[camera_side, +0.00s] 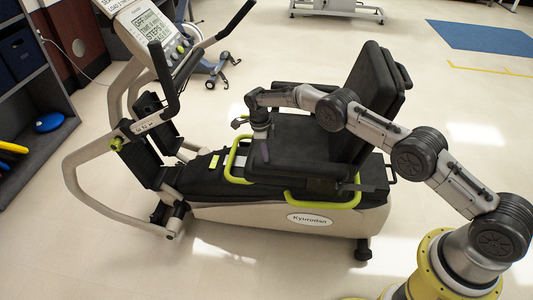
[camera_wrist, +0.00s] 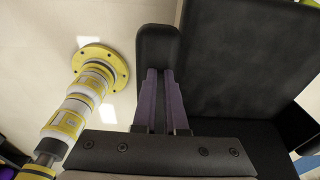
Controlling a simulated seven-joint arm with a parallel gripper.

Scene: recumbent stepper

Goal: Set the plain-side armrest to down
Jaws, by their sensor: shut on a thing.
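The stepper's near-side armrest (camera_side: 305,168) is a black padded bar beside the seat. It looks roughly level in the side view, though its dark edge blends into the seat. In the wrist view the armrest (camera_wrist: 157,48) runs away from me to a rounded end beside the backrest. My gripper (camera_side: 263,151) points down at the front of the armrest. In the wrist view the purple fingers of my gripper (camera_wrist: 162,80) are shut on the armrest, one on each side. The fingers hide part of the pad. I cannot tell any plain-side marking.
The black backrest (camera_side: 371,95) rises behind the armrest, close to my arm. Yellow-green handles (camera_side: 322,203) edge the seat base. The console (camera_side: 150,32) and handlebars stand at the left. A shelf (camera_side: 35,110) is farther left. The floor in front is clear.

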